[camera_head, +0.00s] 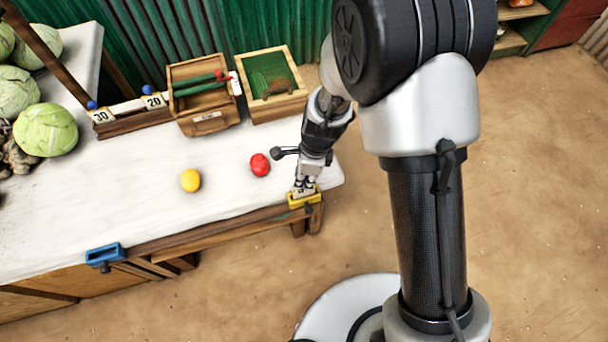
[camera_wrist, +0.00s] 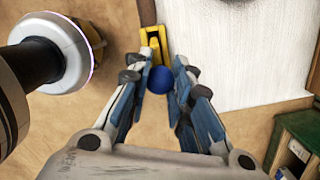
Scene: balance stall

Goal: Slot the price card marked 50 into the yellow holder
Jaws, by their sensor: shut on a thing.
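My gripper (camera_head: 304,182) is at the table's front right corner, right over the yellow holder (camera_head: 305,201). In the wrist view my gripper (camera_wrist: 159,78) is shut on a blue ball knob (camera_wrist: 161,80), like the knobs on the other price cards. A pale card is partly visible below the fingers at the holder; its number is not clearly readable. The yellow holder (camera_wrist: 151,44) shows just beyond the knob in the wrist view. I cannot tell whether the card's lower edge is inside the slot or just above it.
Cards marked 30 (camera_head: 102,116) and 20 (camera_head: 154,101) stand in a wooden rack at the back. A yellow ball (camera_head: 190,180) and a red ball (camera_head: 260,165) lie on the white tabletop (camera_head: 130,215). A blue holder (camera_head: 105,254) is on the front edge. Wooden boxes (camera_head: 208,123) stand behind.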

